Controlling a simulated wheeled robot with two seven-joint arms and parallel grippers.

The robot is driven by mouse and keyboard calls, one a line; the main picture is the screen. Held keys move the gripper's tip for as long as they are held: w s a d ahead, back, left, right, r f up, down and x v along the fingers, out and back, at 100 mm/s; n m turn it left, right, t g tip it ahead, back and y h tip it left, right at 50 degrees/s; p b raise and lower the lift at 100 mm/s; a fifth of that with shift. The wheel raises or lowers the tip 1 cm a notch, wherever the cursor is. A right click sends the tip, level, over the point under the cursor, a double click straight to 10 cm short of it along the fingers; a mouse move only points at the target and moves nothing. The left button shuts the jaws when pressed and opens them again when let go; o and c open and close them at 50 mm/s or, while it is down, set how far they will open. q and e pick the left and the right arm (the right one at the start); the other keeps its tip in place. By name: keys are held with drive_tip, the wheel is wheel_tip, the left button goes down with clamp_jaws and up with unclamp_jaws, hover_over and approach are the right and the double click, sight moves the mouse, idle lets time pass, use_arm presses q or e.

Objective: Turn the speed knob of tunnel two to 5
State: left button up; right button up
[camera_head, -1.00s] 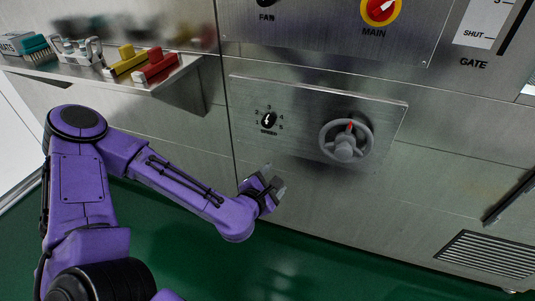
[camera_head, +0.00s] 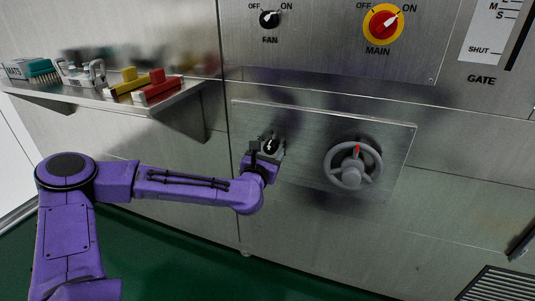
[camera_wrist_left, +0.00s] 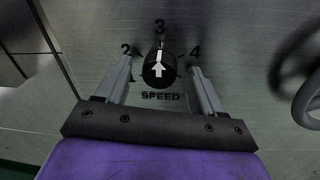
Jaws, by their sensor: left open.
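The speed knob (camera_wrist_left: 159,70) is a black round knob with a white arrow, on a steel panel (camera_head: 308,122). In the left wrist view its arrow points up at 3; the 2 and 4 marks flank it and SPEED is printed below. My left gripper (camera_wrist_left: 160,85) is open, with one finger on each side of the knob, and no contact can be made out. In the head view the left gripper (camera_head: 268,150) is at the knob (camera_head: 271,146) and hides most of its scale. My right gripper is not in view.
A grey handwheel (camera_head: 352,165) with a red mark sticks out right of the knob. Above are the fan knob (camera_head: 269,19) and the red main switch (camera_head: 383,23). A shelf (camera_head: 175,103) with brushes and blocks juts out at the left.

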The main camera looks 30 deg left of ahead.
use_arm(q)
drive_tip(key=c, duration=1.1)
drive_tip(key=shift+o, duration=0.2)
drive_tip(key=m+p, duration=0.1)
drive_tip(key=m, duration=0.4)
drive_tip(key=shift+d+m, duration=0.1)
drive_tip(key=shift+m, duration=0.2)
drive_tip(key=m+p, duration=0.2)
drive_tip(key=m, duration=0.4)
drive_tip(key=shift+f+m+t, duration=0.15)
drive_tip(key=shift+m+t, duration=0.25)
drive_tip(key=m+h+p, duration=0.1)
drive_tip(key=m+p, duration=0.1)
drive_tip(key=m, duration=0.4)
drive_tip(key=shift+f+m, duration=0.15)
drive_tip(key=shift+m, duration=0.25)
drive_tip(key=m+h+p, duration=0.1)
drive_tip(key=m, duration=0.5)
drive_tip(key=shift+s+f, duration=0.1)
